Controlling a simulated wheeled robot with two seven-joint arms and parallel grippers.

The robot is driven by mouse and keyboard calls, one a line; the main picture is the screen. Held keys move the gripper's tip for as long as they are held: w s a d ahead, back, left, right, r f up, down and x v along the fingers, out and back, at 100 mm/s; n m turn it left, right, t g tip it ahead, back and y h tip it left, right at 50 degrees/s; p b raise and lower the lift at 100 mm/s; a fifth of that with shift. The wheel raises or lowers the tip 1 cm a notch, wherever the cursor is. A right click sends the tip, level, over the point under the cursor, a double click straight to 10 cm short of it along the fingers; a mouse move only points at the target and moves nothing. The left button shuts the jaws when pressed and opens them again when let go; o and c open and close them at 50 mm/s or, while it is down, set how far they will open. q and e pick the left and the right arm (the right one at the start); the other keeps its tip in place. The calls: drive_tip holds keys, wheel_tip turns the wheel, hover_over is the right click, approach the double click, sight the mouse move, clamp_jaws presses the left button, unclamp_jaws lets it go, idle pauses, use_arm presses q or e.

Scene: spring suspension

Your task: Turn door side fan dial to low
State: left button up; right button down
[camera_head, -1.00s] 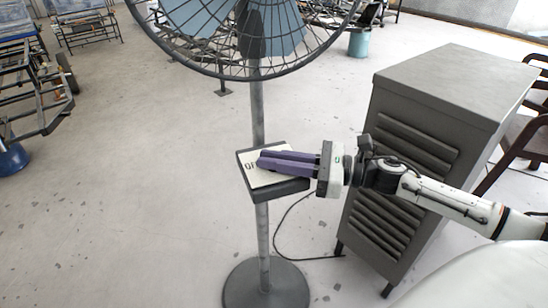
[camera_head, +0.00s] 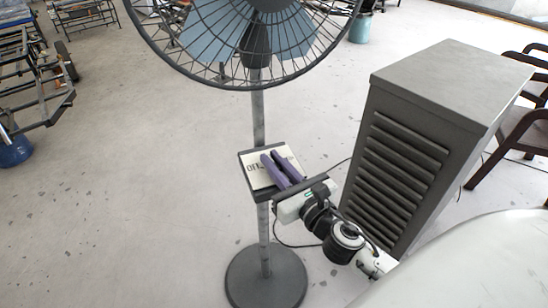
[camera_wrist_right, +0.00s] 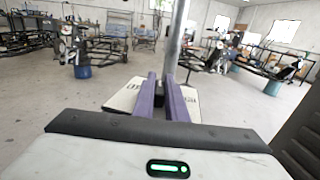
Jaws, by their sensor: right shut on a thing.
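The fan (camera_head: 255,60) stands on a grey pole with a round base. A square control box (camera_head: 258,176) with a white face is fixed partway up the pole. Letters beginning "OF" show at the face's left side. My right gripper (camera_head: 272,157) reaches over the box from the lower right, its purple fingers close together. In the right wrist view the fingers (camera_wrist_right: 161,82) are shut on a small dark dial (camera_wrist_right: 159,99) on the box. The dial's pointer and most of the face's marks are hidden by the fingers. My left gripper is not in view.
A grey louvred metal cabinet (camera_head: 430,130) stands right of the fan, close to my right arm. Brown chairs (camera_head: 515,130) are behind it. A dark cable lies on the floor between fan and cabinet. The floor left of the fan is clear.

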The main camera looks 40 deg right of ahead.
drive_tip(key=shift+m+g+h, duration=0.3)
drive_tip(key=shift+m+h, duration=0.8)
drive_tip(key=shift+h, duration=0.8)
drive_tip(key=c, duration=1.8)
unclamp_jaws()
drive_tip(key=b+v, duration=0.2)
drive_tip(key=v, duration=0.8)
drive_tip(key=shift+s, duration=0.15)
